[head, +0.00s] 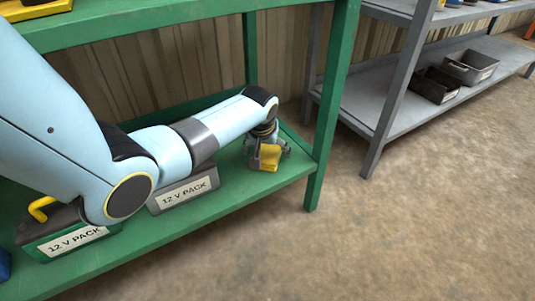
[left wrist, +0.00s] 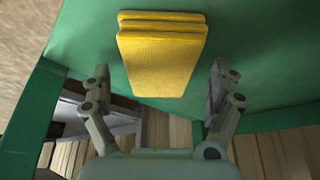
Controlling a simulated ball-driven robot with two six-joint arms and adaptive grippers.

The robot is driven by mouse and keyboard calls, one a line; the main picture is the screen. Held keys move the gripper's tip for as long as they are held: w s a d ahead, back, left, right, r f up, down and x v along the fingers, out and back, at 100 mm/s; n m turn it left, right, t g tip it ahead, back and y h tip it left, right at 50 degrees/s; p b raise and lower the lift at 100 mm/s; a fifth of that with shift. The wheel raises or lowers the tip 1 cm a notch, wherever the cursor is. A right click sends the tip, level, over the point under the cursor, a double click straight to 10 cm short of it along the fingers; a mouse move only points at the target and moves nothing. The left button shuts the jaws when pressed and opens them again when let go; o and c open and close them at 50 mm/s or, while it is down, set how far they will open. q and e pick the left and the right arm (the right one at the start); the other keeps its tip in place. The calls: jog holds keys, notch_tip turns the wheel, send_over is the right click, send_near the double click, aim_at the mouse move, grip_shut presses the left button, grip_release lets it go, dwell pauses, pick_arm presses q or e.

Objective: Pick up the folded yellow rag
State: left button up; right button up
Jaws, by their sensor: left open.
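The folded yellow rag (head: 268,157) lies on the lower green shelf (head: 220,208), near its right end. In the left wrist view the rag (left wrist: 162,55) lies flat on the green surface, its folded layers showing at the top edge. My left gripper (head: 266,150) is at the rag. In the left wrist view its fingers (left wrist: 160,90) are open, one on each side of the rag's lower part, with visible gaps between. I cannot tell whether the fingertips touch the shelf. My right gripper is not in view.
Two boxes labelled "12 V PACK" stand on the same shelf, one grey (head: 184,194) and one with a yellow handle (head: 66,240). A green post (head: 328,110) stands right of the rag. A grey rack (head: 385,120) holds dark bins (head: 470,67). The floor is clear.

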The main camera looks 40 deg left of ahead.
pick_arm(q)
jog(key=shift+f, duration=0.25)
dwell(0.3)
jog(key=shift+c, duration=0.2)
jog(key=c, duration=1.2)
jog(key=shift+r, duration=0.1)
